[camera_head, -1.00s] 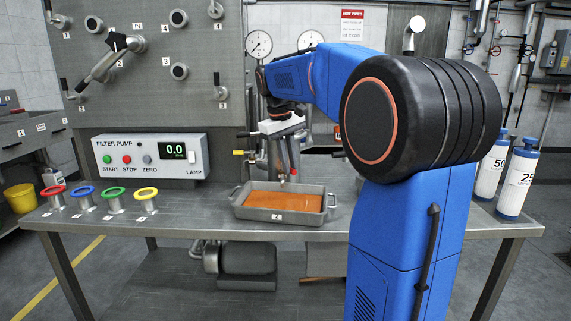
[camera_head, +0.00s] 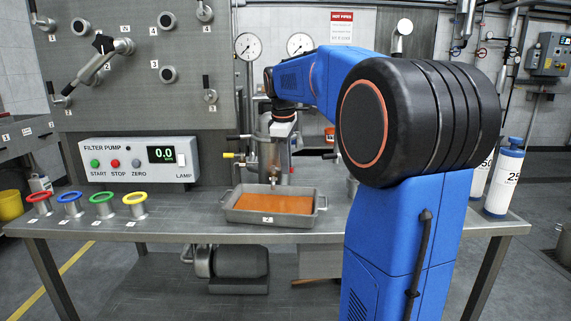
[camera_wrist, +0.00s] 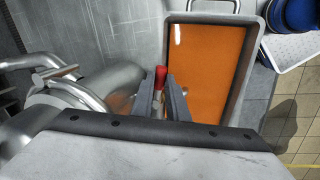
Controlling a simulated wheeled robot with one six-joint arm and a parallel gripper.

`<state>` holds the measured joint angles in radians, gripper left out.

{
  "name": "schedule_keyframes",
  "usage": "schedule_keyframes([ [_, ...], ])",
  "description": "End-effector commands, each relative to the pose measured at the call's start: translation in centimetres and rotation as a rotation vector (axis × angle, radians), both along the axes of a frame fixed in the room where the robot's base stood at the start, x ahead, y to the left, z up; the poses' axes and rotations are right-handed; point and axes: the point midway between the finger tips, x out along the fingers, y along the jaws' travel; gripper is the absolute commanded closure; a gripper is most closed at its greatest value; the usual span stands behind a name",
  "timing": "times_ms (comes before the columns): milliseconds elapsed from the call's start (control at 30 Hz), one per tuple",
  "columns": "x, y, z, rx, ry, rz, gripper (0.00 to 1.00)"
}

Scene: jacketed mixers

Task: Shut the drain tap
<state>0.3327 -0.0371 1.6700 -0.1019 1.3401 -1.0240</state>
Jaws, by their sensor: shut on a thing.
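In the wrist view, the red-ended lever of the drain tap (camera_wrist: 160,77) stands between the two fingers of my gripper (camera_wrist: 161,92). My gripper is shut on this lever. The tap body is largely hidden behind the fingers and wrist. In the head view, my gripper (camera_head: 282,150) points down beside the metal vessel, just behind the tray, and the tap's spout (camera_head: 273,178) hangs over it. The grey tray (camera_head: 232,213) holds orange liquid, which also shows in the wrist view (camera_wrist: 205,70).
The filter pump box (camera_head: 140,161) stands left on the bench, behind several coloured rings on stands. A yellow-ended handle (camera_head: 229,155) sticks out left of the vessel. Two gauges (camera_head: 248,46) stand behind. White cylinders (camera_head: 503,180) stand at the right end.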

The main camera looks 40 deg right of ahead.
Motion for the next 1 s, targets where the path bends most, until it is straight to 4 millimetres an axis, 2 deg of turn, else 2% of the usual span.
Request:
schedule_keyframes([
  [533, 0.07, -0.10, 0.04, 0.000, -0.001, 0.022, 1.00],
  [567, 0.07, -0.10, 0.04, 0.000, -0.001, 0.022, 0.79],
  [600, 0.07, -0.09, 0.03, 0.000, -0.001, 0.022, 0.70],
  [1000, 0.03, -0.03, 0.45, 0.000, -0.001, 0.022, 0.68],
])
